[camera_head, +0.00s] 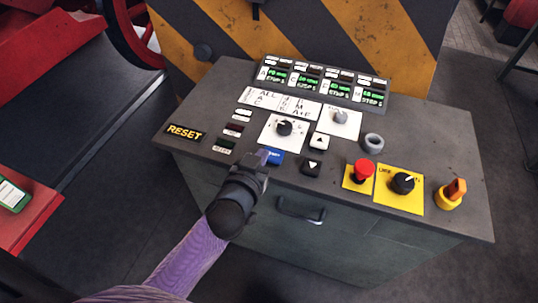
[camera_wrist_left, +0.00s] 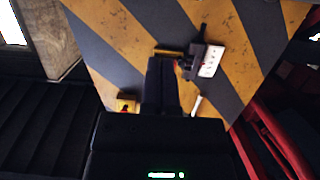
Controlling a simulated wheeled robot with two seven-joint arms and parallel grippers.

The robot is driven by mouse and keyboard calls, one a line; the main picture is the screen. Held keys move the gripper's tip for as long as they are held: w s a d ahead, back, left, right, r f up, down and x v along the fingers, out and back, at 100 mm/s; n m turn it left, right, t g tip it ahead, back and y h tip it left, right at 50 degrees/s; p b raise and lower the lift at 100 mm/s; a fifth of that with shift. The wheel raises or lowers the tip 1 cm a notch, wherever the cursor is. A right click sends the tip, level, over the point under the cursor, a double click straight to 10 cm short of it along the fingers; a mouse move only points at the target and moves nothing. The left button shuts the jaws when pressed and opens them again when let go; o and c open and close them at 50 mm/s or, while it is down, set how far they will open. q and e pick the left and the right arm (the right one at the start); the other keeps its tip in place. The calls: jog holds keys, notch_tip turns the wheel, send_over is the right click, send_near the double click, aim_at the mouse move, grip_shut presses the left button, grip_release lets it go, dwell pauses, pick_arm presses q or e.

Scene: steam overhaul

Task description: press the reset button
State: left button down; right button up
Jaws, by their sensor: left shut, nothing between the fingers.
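A black plate with yellow RESET lettering (camera_head: 184,132) lies at the left front corner of the grey console top. A blue button (camera_head: 276,157) with small unreadable white marks sits near the console's front edge, right of that plate. My left gripper (camera_head: 264,158) is shut and empty, its fingertips right at the left side of the blue button. I cannot tell whether they touch it. In the left wrist view the shut dark fingers (camera_wrist_left: 162,82) point toward the striped panel, and the blue button does not show. My right gripper is not in view.
The console (camera_head: 440,150) also bears a red mushroom button (camera_head: 364,170), a black knob on yellow (camera_head: 402,183), an orange switch (camera_head: 456,190), arrow buttons (camera_head: 319,141), a black dial (camera_head: 285,128) and green displays (camera_head: 323,82). A drawer handle (camera_head: 301,210) is on its front.

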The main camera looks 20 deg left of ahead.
aim_at(269, 159)
pick_arm(q)
jog(key=x, duration=0.2)
jog(key=f+b+x, duration=0.1)
jog(key=x, duration=0.2)
jog(key=shift+w+b, duration=0.1)
jog(key=shift+b, duration=0.2)
notch_tip(269, 159, down, 2)
jog(key=shift+f+b, duration=0.25)
jog(key=shift+b, duration=0.4)
jog(key=shift+f, duration=0.3)
jog(key=shift+f, duration=0.1)
